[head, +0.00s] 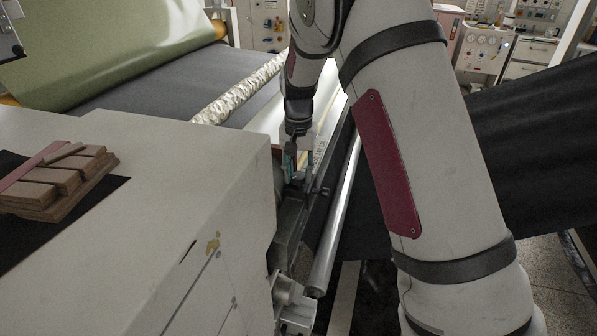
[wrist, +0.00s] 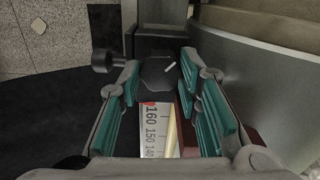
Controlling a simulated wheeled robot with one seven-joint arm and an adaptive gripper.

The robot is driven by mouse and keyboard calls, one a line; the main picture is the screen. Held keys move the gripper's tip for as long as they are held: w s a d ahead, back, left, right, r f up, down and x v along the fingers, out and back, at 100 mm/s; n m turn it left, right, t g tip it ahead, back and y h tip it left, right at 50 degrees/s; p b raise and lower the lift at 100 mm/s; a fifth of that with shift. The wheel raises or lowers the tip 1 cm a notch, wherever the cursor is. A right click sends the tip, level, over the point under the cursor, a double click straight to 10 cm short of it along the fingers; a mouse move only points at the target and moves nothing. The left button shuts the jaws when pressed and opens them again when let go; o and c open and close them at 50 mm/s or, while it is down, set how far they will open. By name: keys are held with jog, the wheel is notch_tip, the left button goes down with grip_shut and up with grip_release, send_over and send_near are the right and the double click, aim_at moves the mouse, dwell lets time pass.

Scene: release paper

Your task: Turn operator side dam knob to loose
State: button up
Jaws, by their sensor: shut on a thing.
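The dark side dam knob (wrist: 158,74) shows in the wrist view, between my fingertips. It has a short white mark on its face, slanted up to the right. My gripper (wrist: 161,80), with teal finger pads, is shut on the knob, one finger on each side. In the head view my gripper (head: 296,165) reaches down beside the dark rail at the machine's edge. The knob cannot be made out there.
A ruler strip (wrist: 152,128) marked 160, 150, 140 lies below the knob in the wrist view. In the head view a pale cabinet (head: 200,165) stands left of my gripper, with wooden blocks (head: 62,180) on it. A metal roller (head: 335,235) runs to its right.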

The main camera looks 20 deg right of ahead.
aim_at(298, 175)
jog(key=shift+m, duration=0.4)
jog(key=o, duration=1.1)
jog(key=shift+o, duration=0.2)
notch_tip(298, 175, up, 12)
jog(key=shift+r, duration=0.1)
